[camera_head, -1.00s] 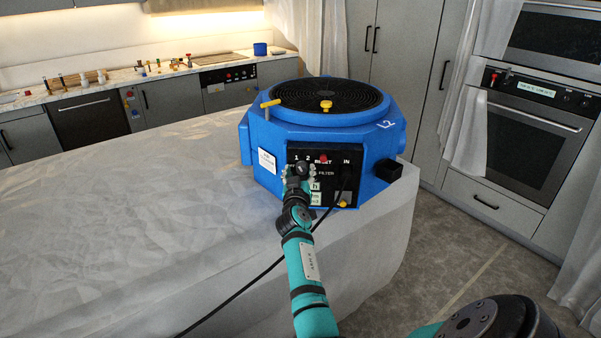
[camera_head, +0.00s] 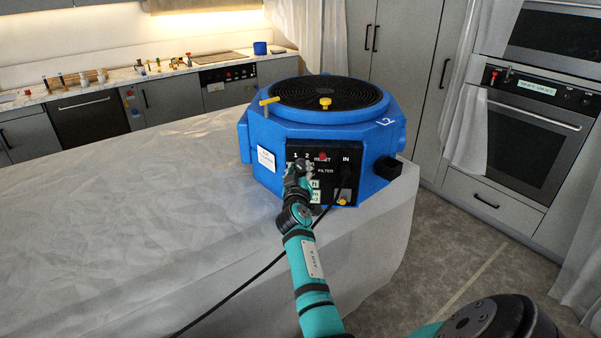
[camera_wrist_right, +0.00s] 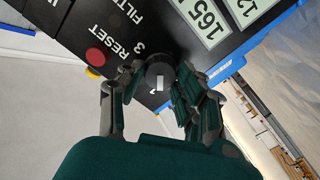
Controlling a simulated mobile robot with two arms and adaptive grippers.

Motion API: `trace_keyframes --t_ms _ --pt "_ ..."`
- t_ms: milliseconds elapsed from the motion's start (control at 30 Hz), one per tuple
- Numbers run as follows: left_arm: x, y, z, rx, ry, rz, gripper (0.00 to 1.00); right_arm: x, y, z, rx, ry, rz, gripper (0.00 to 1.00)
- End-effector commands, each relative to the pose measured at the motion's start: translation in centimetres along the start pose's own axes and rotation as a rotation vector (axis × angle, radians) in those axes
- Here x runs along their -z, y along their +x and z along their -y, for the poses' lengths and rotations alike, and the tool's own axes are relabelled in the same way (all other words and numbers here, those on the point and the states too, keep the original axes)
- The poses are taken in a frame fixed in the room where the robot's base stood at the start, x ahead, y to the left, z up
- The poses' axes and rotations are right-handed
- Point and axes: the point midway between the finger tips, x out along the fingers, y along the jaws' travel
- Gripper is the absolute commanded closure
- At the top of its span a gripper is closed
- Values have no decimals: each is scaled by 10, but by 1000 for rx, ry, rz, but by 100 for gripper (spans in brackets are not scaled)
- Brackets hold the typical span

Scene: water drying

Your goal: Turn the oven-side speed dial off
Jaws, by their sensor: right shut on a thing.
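A blue air mover (camera_head: 330,130) with a round black grille stands on a sheet-covered surface. Its black control panel (camera_head: 324,162) faces me, with a red RESET button that also shows in the right wrist view (camera_wrist_right: 95,57). The speed dial (camera_wrist_right: 160,74) is a round black knob with a white mark, close to a "3" label. My right gripper (camera_wrist_right: 154,80) is shut on the dial, with a finger on each side of it. In the head view my right gripper (camera_head: 299,172) covers the dial and part of the panel. My left gripper is not in view.
A black cable (camera_head: 262,268) runs from the panel's IN side down past my arm. A wall oven (camera_head: 525,140) stands at the right. A counter with small items (camera_head: 160,68) lies at the back left. The plastic sheet (camera_head: 130,215) is bare at the left.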

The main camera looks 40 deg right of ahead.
Motion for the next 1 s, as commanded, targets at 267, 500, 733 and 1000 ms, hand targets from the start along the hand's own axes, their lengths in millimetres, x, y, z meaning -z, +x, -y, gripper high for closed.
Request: trace_keyframes --t_ms 267,500,733,1000 --pt "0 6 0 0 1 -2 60 0 0 -1 -1 -262 -2 98" --pt "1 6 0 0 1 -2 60 0 0 -1 -2 -484 -1 98" --pt "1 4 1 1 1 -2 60 1 1 -2 -3 -656 0 98" --pt "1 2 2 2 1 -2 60 1 1 -1 -3 -779 0 98"
